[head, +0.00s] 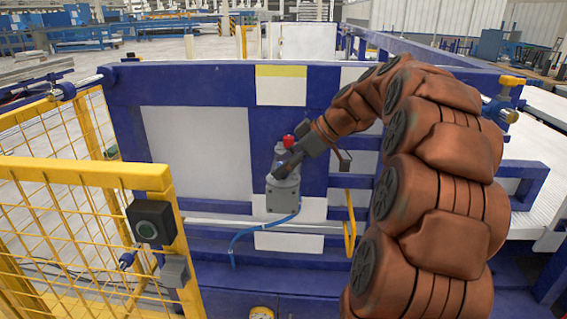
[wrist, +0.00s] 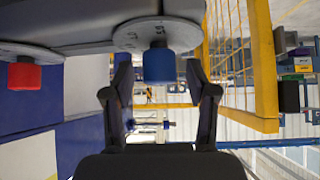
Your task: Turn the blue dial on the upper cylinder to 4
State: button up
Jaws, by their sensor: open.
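The grey upper cylinder (head: 283,193) stands on the blue frame in the head view. In the wrist view its grey body (wrist: 75,28) spans the top left. The blue dial (wrist: 159,65) projects from a round grey plate with markings (wrist: 158,33); I cannot read its setting. My gripper (head: 282,168) is at the cylinder in the head view and hides the blue dial there. In the wrist view my gripper (wrist: 158,75) is open, one finger on each side of the blue dial, with gaps showing.
A red dial (wrist: 25,74) is on the cylinder left of the blue one; a red part (head: 289,141) tops it in the head view. A yellow mesh fence (head: 95,175) with a dark control box (head: 150,222) stands left. A blue hose (head: 250,232) hangs below the cylinder.

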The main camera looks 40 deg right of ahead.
jog(key=shift+f, duration=0.1)
jog(key=shift+c, duration=0.3)
grip_shut()
